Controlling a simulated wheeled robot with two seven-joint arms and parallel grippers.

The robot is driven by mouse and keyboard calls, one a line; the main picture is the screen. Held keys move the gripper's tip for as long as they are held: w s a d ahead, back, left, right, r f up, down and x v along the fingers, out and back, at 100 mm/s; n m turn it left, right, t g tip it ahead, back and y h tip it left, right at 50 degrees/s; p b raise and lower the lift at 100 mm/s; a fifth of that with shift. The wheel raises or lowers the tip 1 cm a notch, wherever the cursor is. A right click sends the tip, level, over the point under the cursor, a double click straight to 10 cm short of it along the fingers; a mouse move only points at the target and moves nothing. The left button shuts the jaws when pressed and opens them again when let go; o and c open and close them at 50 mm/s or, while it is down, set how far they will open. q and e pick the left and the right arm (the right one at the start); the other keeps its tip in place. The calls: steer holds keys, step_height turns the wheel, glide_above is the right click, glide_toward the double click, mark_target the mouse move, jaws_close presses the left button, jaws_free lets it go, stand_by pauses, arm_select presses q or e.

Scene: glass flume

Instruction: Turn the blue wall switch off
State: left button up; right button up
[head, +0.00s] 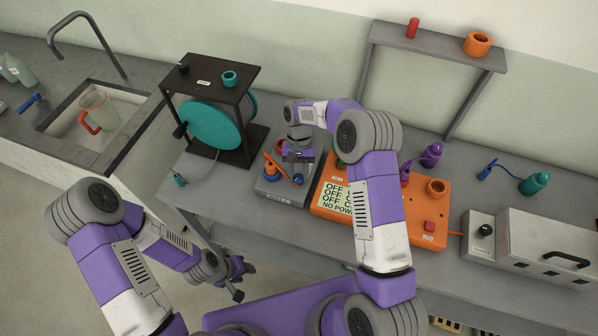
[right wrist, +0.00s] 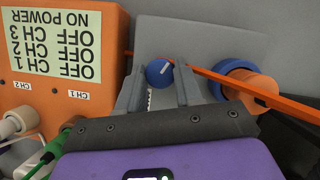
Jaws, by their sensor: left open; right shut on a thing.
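A round blue knob (right wrist: 158,72) with a white pointer line sits on a grey box (head: 283,193) on the bench; I see no switch on the wall itself. The knob also shows in the head view (head: 298,180). My right gripper (right wrist: 158,86) is shut on the blue knob, with one finger on each side of it. The white line slants toward the upper right in the right wrist view. In the head view, my right gripper (head: 297,160) partly covers the box. My left gripper (head: 238,280) is open and empty, low in front of the bench.
An orange bar (right wrist: 228,84) passes close by the right gripper's finger, over a blue-and-orange round part (right wrist: 243,78). An orange box (head: 428,232) with an OFF sign stands right of the grey box. A teal reel (head: 212,125) in a black frame stands left.

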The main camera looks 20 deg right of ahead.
steer(key=n+h, duration=0.2)
steer(key=n, duration=0.3)
steer(key=shift+a, duration=0.15)
steer(key=shift+n, duration=0.4)
steer(key=o, duration=1)
steer(key=shift+o, duration=0.2)
steer(key=v, duration=0.7)
steer(key=shift+r+p, duration=0.3)
steer(key=shift+p, duration=0.05)
steer(key=shift+w+a, duration=0.1)
